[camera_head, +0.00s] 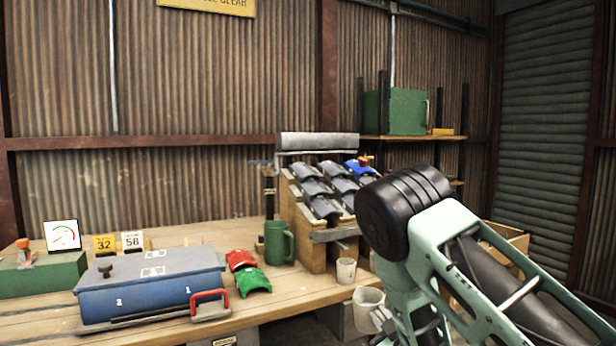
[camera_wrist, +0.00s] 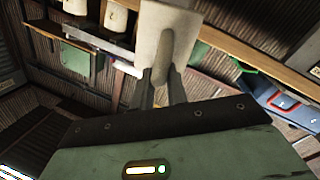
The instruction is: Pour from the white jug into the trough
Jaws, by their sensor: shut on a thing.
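The white jug (camera_head: 367,300) is held in front of the table's front edge in the head view, its open top facing up and roughly upright. In the wrist view the jug (camera_wrist: 150,35) shows close up, its handle between the fingers of my gripper (camera_wrist: 160,90). My gripper is shut on it; in the head view my own arm hides most of the fingers. A grey metal trough-like piece (camera_head: 335,234) juts from the front of the wooden rack, above and left of the jug. I cannot tell for certain that it is the trough. The jug's contents are hidden.
A small white cup (camera_head: 346,270) stands at the table edge close to the jug. The wooden rack (camera_head: 290,222) holds several dark curved pieces. A green mug (camera_head: 279,243), red and green curved pieces, and a blue box (camera_head: 150,290) stand further left.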

